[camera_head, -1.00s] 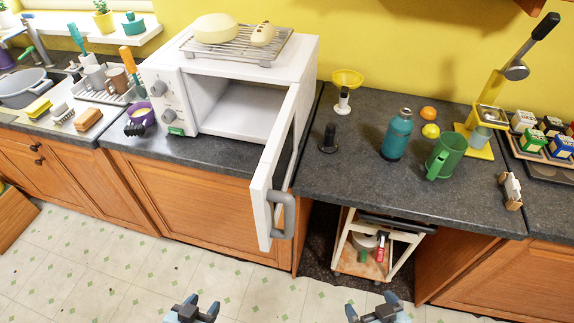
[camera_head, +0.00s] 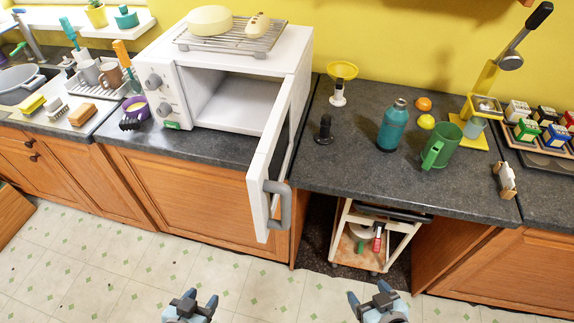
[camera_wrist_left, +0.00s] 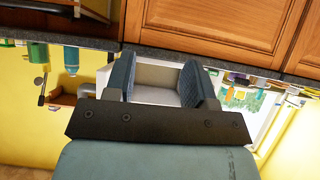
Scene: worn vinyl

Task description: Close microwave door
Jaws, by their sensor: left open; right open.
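The white microwave (camera_head: 232,88) stands on the dark counter, its cavity open to view. Its door (camera_head: 268,168) is hinged at the right and swung wide open, jutting out past the counter's front edge. A grey handle (camera_head: 281,206) is on the door's outer side, near its free end. My left gripper (camera_head: 198,300) is open and empty at the bottom of the head view, below and left of the door, apart from it. In the left wrist view the microwave (camera_wrist_left: 155,78) shows upside down between the open fingers. My right gripper (camera_head: 368,296) is open and empty, below and right of the door.
A rack with a yellow-white loaf (camera_head: 209,20) sits on the microwave. Right of the door are a black pepper mill (camera_head: 324,130), teal bottle (camera_head: 393,126) and green mug (camera_head: 440,147). A cart (camera_head: 372,240) stands under the counter. The floor in front is clear.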

